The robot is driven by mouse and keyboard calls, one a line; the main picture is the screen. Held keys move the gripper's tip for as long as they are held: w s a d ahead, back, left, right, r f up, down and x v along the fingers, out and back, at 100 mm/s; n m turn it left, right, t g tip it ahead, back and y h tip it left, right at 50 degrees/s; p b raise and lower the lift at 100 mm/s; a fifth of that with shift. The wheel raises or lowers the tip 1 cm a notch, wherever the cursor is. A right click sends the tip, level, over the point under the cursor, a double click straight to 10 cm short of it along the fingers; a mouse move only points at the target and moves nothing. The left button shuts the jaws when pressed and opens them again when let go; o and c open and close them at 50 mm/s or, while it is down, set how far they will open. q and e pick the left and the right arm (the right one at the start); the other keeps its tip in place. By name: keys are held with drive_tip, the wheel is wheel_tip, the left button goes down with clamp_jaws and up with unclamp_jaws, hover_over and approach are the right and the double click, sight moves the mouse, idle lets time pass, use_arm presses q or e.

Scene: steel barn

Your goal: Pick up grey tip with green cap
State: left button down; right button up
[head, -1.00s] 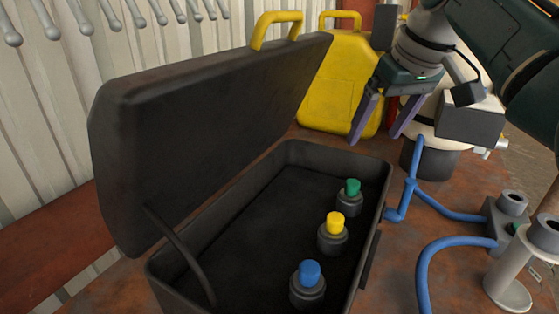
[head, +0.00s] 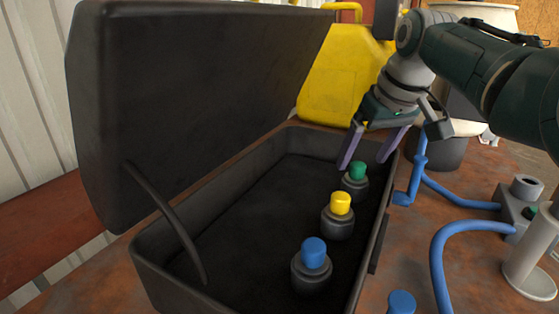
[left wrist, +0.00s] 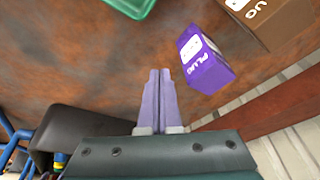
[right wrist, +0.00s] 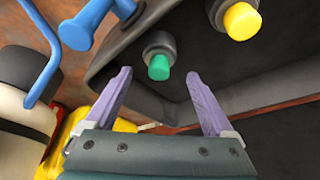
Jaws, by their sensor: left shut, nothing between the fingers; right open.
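The grey tip with green cap (head: 355,178) stands upright in the open black case (head: 165,262), at its far right end. It also shows in the right wrist view (right wrist: 158,62), ahead of the fingers and between their lines. My right gripper (head: 366,168) is open and empty, pointing down, with its fingers at or just above the green-capped tip. In the right wrist view my right gripper (right wrist: 160,95) has a gap between its fingers and does not touch the tip. My left gripper (left wrist: 160,72) is shut and empty, outside the head view.
Grey tips with a yellow cap (head: 339,214) and a blue cap (head: 313,266) stand nearer in the case. The raised lid (head: 200,110) is on the left. A yellow canister (head: 345,80) stands behind, and blue hose (head: 450,240) lies right. A purple box (left wrist: 205,60) shows in the left wrist view.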

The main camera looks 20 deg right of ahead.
sight(359, 164)
use_arm(q)
drive_tip(key=shift+f+b, duration=0.7)
drive_tip(key=shift+f, duration=0.15)
use_arm(e)
drive_tip(key=shift+x, duration=1.15)
use_arm(q)
drive_tip(key=shift+f+b, duration=0.75)
use_arm(e)
drive_tip(key=shift+x, duration=0.85)
drive_tip(key=shift+w+d, duration=0.1)
use_arm(q)
drive_tip(key=shift+d, duration=0.1)
use_arm(e)
drive_tip(key=shift+r, duration=0.1)
drive_tip(key=shift+c, duration=0.8)
clamp_jaws()
use_arm(q)
drive_tip(key=shift+r, duration=0.1)
use_arm(e)
drive_tip(key=shift+r, duration=0.1)
